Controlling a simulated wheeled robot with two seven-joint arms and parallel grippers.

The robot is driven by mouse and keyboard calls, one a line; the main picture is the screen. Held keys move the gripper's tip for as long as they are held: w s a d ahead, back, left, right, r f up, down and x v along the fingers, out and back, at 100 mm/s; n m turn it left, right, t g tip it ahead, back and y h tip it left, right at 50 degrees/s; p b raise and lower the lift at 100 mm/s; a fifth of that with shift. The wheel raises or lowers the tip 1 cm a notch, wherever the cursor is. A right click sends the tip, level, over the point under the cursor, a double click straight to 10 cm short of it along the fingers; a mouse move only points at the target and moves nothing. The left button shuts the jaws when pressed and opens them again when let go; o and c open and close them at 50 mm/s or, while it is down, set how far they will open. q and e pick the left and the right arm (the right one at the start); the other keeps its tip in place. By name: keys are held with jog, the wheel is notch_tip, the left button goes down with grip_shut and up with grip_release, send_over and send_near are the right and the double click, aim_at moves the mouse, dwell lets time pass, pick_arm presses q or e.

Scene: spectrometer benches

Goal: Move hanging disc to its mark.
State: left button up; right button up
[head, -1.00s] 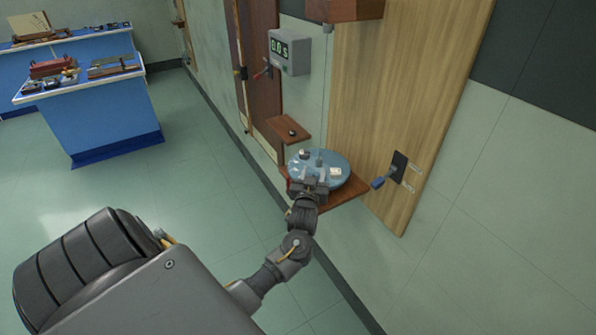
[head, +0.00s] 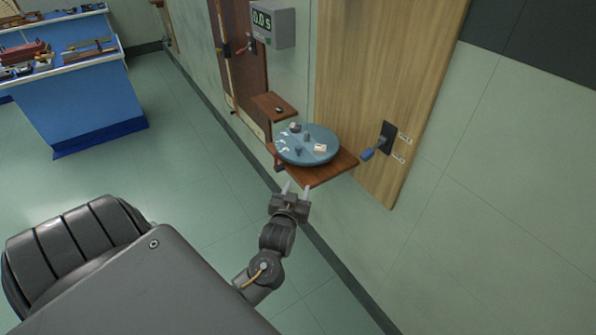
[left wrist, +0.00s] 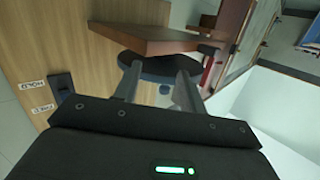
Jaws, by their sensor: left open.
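A round blue-grey disc (head: 293,157) with several small pieces and white marks on top is at a brown wooden shelf (head: 335,170) on the wall. I cannot tell whether it rests on the shelf or hangs just above it. My left gripper (head: 296,187) is open and empty, just short of the disc and shelf on the near side. In the left wrist view, the dark disc (left wrist: 150,68) shows beyond the two spread fingers (left wrist: 157,88), beside the shelf (left wrist: 150,40). No separate target mark can be made out. My right gripper is out of view.
A wooden wall panel carries a blue-handled lever (head: 375,148) with two labels, right of the shelf. A grey timer box (head: 273,25) and a small shelf (head: 274,106) are further back. Blue benches (head: 90,95) stand at left; the floor between is clear.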

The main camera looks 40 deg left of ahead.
pick_arm(q)
jog(key=s+d+f+m+g+h, duration=0.1)
jog(key=s+d+f, duration=0.1)
jog(key=f, duration=0.9)
jog(key=s+d+f+m+g+h+b, duration=0.1)
jog(key=s+d+f+m+g+h, duration=0.1)
jog(key=f, duration=0.9)
jog(key=shift+s+d+g, duration=0.25)
jog(key=shift+s+g, duration=0.05)
jog(key=shift+s, duration=0.1)
jog(key=shift+f, duration=0.1)
